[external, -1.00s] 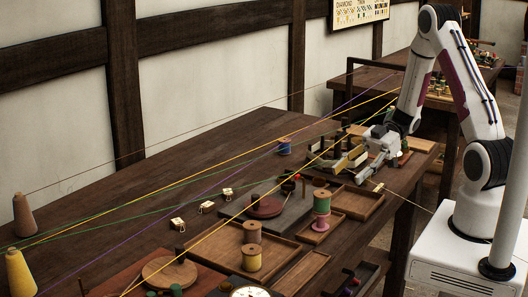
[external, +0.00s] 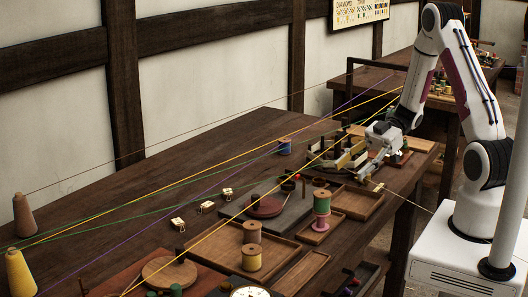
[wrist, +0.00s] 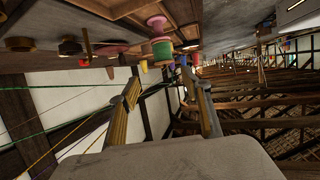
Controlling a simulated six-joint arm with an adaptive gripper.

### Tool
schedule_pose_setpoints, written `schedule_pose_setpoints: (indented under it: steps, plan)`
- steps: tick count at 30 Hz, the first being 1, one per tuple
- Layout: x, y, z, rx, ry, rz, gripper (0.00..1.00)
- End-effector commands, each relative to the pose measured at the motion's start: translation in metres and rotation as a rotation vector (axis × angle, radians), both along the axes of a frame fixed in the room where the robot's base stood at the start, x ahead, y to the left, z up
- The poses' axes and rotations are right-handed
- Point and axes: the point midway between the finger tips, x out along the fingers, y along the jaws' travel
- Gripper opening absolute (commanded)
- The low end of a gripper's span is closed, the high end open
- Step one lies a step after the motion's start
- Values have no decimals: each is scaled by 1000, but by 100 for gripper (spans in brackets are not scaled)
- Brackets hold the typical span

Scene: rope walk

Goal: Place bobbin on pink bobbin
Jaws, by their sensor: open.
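A blue bobbin (external: 285,146) stands at the back. My gripper (external: 364,171) is low over the right part of the table, beyond the pink and green stack. Its fingers (wrist: 162,82) are apart with nothing seen between them.
Taut coloured threads cross above the table from cones (external: 20,270) at the left. An empty tray (external: 354,201) lies beside the stack. A dark red disc (external: 265,207) and small brass pieces (external: 228,193) are left of it. The back left tabletop is clear.

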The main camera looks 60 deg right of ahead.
Motion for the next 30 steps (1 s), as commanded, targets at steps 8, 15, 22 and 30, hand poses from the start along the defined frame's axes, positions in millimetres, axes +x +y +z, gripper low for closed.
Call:
schedule_pose_setpoints:
  steps: [8,15,22,30]
  plan:
    - [47,-8,9,-170,-82,-132,48]
    - [102,-30,37,-376,-175,-338,48]
    - [134,-55,79,-531,-234,-553,48]
    - [140,-82,133,-649,-248,-809,48]
